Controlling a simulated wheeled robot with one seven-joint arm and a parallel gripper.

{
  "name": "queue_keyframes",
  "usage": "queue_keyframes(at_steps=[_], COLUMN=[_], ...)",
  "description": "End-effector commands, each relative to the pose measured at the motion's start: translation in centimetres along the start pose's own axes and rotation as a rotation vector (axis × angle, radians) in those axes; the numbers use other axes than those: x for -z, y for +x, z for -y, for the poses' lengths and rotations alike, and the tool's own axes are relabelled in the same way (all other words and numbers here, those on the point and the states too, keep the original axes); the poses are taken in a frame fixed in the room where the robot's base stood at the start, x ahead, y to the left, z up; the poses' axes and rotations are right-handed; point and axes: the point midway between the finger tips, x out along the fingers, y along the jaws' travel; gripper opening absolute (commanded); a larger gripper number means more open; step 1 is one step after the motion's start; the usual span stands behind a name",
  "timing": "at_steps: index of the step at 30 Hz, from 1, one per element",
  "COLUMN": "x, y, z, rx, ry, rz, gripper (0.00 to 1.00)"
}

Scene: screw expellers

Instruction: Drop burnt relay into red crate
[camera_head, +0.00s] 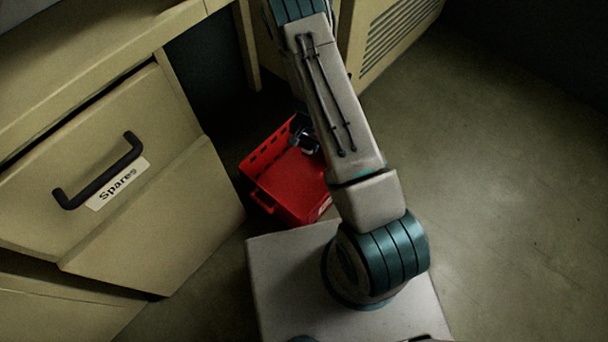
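The red crate (290,190) stands on the floor beside the drawer cabinet, with its right part hidden behind my arm. A small dark and silvery shape shows at the crate's far right, against my arm's edge. It may be part of my gripper or a thing in the crate; I cannot tell which. My gripper's fingers cannot be made out, and whether they are open or shut does not show. I cannot identify the burnt relay; it may be hidden behind my arm.
A beige cabinet with a drawer (150,190) labelled "Spares" and a black handle (100,172) stands at the left. Its drawer front juts out towards the crate. A beige unit with a louvred vent (398,30) stands at the back. The floor at the right is clear.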

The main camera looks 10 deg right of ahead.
Motion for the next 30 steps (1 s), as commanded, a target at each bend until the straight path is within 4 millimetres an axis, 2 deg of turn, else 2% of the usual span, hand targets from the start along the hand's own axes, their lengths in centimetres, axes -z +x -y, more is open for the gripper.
queue_keyframes(at_steps=[1, 3, 11, 14, 17, 24, 30], x=[0.0, 0.0, 0.0, 0.0, 0.1, 0.0, 0.0], y=[0.0, 0.0, -0.1, -0.7, -2.3, -7.9, -11.8], z=[0.0, 0.0, 0.0, 0.0, 0.1, 0.1, 0.1], rx=[0.000, 0.000, 0.000, 0.000, 0.002, 0.001, 0.001], ry=[0.000, 0.000, 0.000, -0.001, 0.000, -0.002, -0.001], rz=[0.000, 0.000, 0.000, -0.001, -0.003, -0.002, -0.002], gripper=[0.48, 0.62, 0.62, 0.62, 0.62, 0.62, 0.62])
